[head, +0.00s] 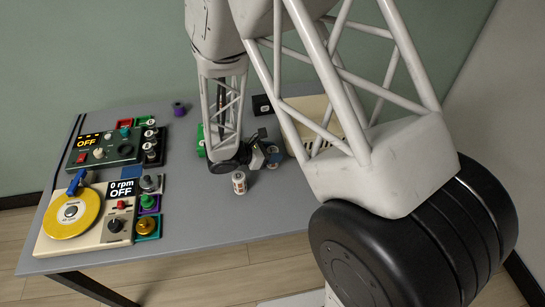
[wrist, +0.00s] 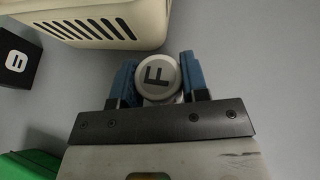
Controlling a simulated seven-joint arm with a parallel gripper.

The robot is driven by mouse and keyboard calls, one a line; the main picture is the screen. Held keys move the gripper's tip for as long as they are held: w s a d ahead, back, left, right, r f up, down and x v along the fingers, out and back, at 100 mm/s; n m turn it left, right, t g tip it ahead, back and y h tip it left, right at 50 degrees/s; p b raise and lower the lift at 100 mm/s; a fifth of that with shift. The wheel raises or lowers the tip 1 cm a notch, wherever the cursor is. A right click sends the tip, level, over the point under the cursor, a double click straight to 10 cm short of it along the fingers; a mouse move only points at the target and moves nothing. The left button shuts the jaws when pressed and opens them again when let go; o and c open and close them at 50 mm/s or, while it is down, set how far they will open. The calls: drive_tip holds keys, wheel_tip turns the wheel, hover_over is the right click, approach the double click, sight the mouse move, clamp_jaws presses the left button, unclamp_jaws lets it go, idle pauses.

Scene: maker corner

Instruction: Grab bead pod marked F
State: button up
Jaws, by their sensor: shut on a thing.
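The bead pod marked F (wrist: 157,76) shows in the wrist view as a round, pale grey lid with a dark letter F. It sits between the two blue fingers of my gripper (wrist: 158,80), which are shut on its sides. In the head view my gripper (head: 268,154) is low over the right part of the grey table, and the pod is hard to make out there. I cannot tell whether the pod touches the table.
A white can (head: 239,183) stands on the table close to my gripper. A cream slotted bin (wrist: 95,20), a black block (wrist: 16,60) and a green container (wrist: 30,165) are around it. A turntable (head: 72,213) and control boxes fill the table's left side.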

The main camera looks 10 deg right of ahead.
sight(273, 151)
drive_tip(key=shift+r, duration=0.2)
drive_tip(key=shift+r, duration=0.85)
drive_tip(key=shift+s+r, duration=0.25)
drive_tip(key=shift+r, duration=0.55)
drive_tip(key=s+d+r, duration=0.1)
drive_tip(key=s, duration=1.4)
drive_tip(key=shift+s+d+r, duration=0.15)
drive_tip(key=shift+s+d, duration=0.05)
